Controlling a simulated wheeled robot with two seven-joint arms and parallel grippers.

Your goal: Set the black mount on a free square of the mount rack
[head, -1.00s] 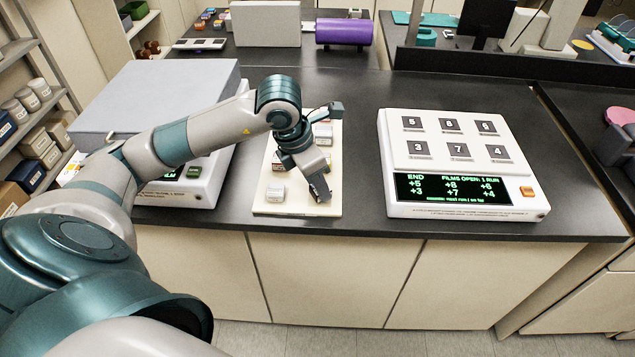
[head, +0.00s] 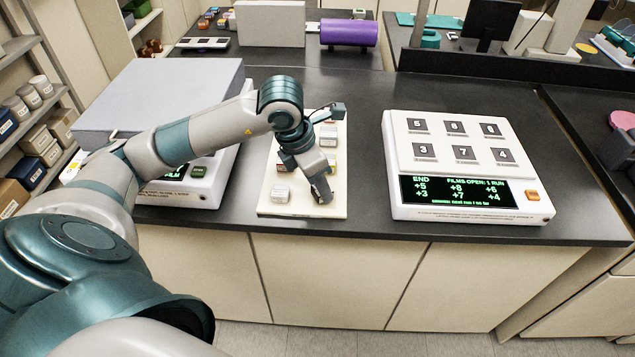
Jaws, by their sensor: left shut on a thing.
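The mount rack appears as a cream board (head: 265,208) on the dark bench, in the middle of the head view. My left gripper (head: 321,190) points down over its front right part, low and close to the surface. It is shut on a dark thing at its fingertips, which fits the black mount; the fingers hide most of it, and I cannot tell whether it touches the board. A white mount (head: 280,193) sits on the board's front left part. Several more mounts (head: 328,130) stand farther back, partly hidden by my arm. My right gripper is out of view.
A white profiler panel (head: 400,160) with numbered squares and a green-lettered display (head: 458,192) stands right of the board. A grey-lidded instrument (head: 165,95) stands to the left, under my arm. Bare bench lies between board and panel.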

